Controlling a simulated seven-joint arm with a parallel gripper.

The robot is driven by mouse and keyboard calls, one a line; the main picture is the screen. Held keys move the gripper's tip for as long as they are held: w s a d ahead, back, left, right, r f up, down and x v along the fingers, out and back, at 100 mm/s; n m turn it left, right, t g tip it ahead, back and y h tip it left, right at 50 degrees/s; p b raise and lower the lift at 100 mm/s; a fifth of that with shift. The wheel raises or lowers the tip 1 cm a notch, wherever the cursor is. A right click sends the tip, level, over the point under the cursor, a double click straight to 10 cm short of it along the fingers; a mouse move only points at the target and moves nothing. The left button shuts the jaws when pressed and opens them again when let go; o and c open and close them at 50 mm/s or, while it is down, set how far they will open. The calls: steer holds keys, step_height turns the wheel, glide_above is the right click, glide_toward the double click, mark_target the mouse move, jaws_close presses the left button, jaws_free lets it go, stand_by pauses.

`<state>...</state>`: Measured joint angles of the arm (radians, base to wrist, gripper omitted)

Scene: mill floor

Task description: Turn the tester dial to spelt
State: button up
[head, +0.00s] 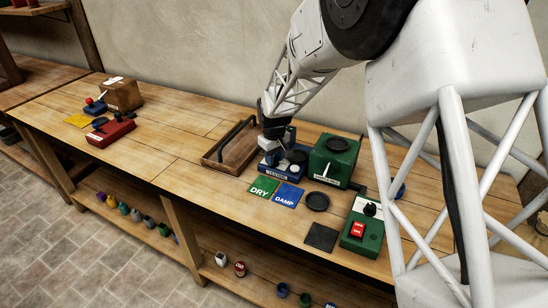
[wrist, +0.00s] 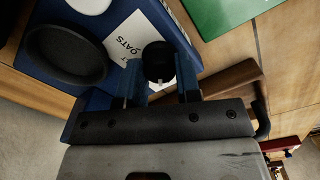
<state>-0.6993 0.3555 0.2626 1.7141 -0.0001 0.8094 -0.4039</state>
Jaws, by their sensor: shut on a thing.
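The blue tester (head: 268,169) stands on the bench under my gripper (head: 277,136) in the head view. In the wrist view the tester (wrist: 105,88) fills the upper left. A white label on its top (wrist: 125,42) reads OATS; no spelt mark is readable. A black round dial knob (wrist: 158,60) sits beside the label. My gripper (wrist: 161,84) is shut on this knob, with one blue-padded finger on each side. In the head view the arm and gripper hide the dial, so its setting cannot be read.
A wooden tray with a black handle (head: 225,152) stands just left of the tester. A green box (head: 333,163) stands close on the right. Green DRY (head: 262,187) and blue DAMP (head: 288,195) cards lie in front. A black dish (head: 317,201) and a green switch box (head: 362,230) are farther right.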

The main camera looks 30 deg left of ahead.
steer(key=m, duration=1.1)
steer(key=shift+m, duration=1.9)
steer(key=o, duration=0.9)
steer(key=shift+r, duration=0.1)
steer(key=shift+r, duration=3.85)
